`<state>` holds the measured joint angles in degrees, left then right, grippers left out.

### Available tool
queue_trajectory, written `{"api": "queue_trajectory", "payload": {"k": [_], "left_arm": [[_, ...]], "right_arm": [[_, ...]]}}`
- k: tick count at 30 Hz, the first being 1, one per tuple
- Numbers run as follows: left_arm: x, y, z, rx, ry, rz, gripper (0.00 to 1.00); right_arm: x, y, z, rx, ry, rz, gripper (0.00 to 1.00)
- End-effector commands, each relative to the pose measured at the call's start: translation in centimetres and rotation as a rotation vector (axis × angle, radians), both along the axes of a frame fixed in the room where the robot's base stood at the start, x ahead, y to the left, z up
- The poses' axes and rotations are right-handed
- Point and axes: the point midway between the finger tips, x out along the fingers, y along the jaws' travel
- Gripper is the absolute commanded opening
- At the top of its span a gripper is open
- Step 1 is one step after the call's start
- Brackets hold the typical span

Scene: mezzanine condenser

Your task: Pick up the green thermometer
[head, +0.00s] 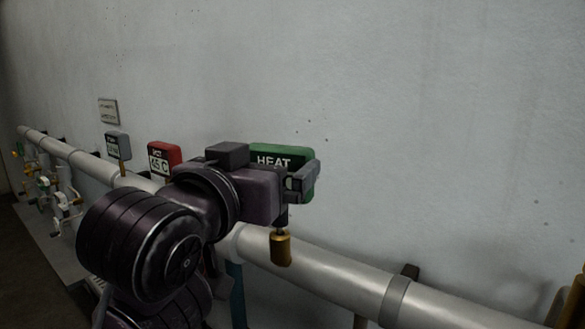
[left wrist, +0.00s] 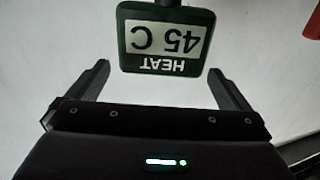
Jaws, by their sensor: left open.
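The green thermometer (head: 270,151) has a square head marked HEAT and a brass stem end (head: 281,248) below it, at the pipe. In the head view my left gripper (head: 303,180) is in front of it and hides much of its face. In the left wrist view the green thermometer (left wrist: 165,40) appears upside down, reading HEAT 45 C. It lies just beyond and between the two open fingertips of my left gripper (left wrist: 158,72), with a gap on each side. My right gripper is not in view.
A silver pipe (head: 340,275) runs along the pale wall. A red thermometer (head: 164,157) and a grey one (head: 118,146) stand farther left on it. A small sign (head: 108,110) is on the wall. Valves (head: 62,205) are at the far left.

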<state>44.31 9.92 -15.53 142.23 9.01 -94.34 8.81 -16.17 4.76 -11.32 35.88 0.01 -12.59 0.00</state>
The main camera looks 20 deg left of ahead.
Motion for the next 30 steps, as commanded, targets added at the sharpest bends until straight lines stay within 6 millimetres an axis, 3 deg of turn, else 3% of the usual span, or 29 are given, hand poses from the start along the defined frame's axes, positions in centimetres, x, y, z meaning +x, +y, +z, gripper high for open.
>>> {"api": "queue_trajectory", "payload": {"k": [5, 14, 19, 27, 30], "left_arm": [[1.7, -0.1, 0.2, 0.000, 0.003, 0.001, 1.00], [5.6, -0.3, 0.6, -0.001, 0.005, 0.001, 1.00], [7.5, -0.5, 0.2, -0.001, 0.003, 0.000, 1.00], [7.7, -0.5, 0.0, 0.000, -0.001, -0.001, 1.00], [7.7, -0.5, 0.0, 0.000, -0.001, 0.000, 0.87]], "right_arm": [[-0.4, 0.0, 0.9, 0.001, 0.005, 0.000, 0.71], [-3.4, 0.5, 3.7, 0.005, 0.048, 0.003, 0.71], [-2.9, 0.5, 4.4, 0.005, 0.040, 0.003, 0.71], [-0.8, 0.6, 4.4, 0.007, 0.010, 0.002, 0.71], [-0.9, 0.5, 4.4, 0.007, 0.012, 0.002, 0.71]]}}
